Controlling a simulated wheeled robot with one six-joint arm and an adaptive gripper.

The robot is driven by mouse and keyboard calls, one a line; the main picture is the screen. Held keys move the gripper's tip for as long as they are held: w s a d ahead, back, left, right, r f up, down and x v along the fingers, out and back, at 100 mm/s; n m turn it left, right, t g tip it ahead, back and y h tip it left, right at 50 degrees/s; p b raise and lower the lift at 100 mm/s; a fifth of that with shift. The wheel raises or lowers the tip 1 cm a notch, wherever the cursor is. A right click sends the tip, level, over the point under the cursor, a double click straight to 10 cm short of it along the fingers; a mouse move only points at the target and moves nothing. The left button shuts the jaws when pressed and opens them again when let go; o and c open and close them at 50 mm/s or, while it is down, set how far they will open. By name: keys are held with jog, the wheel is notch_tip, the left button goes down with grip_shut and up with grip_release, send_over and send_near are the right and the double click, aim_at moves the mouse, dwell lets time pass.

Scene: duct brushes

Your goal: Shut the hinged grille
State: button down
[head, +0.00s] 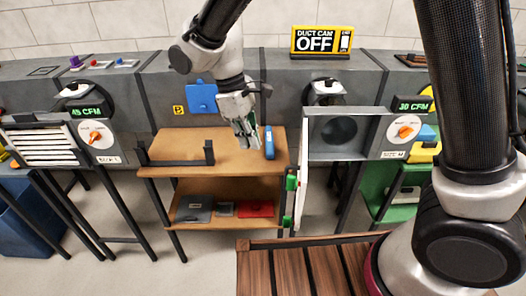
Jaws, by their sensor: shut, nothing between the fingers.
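The hinged grille (303,190) stands open on the right-hand duct. It shows nearly edge-on as a thin white panel swung out towards me, with green pieces along its left side. The duct's square frame (366,117) is uncovered and its dark round opening (338,131) shows. My gripper (250,141) is shut and empty, pointing down over the wooden shelf unit. It is left of the grille and apart from it in the picture. The grille's face is mostly hidden by the viewing angle.
A blue upright object (269,142) stands between my gripper and the grille. A black bracket (176,158) sits on the wooden shelf (225,170). A second duct at left has a louvred grille (42,145) across its front. A slatted wooden surface (318,262) lies in front.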

jog(key=s+d+f, duration=0.2)
jog(key=d+f, duration=0.3)
jog(key=f, duration=0.3)
jog(key=shift+s+d+f, duration=0.15)
jog(key=shift+s+d, duration=0.05)
jog(key=shift+d, duration=0.15)
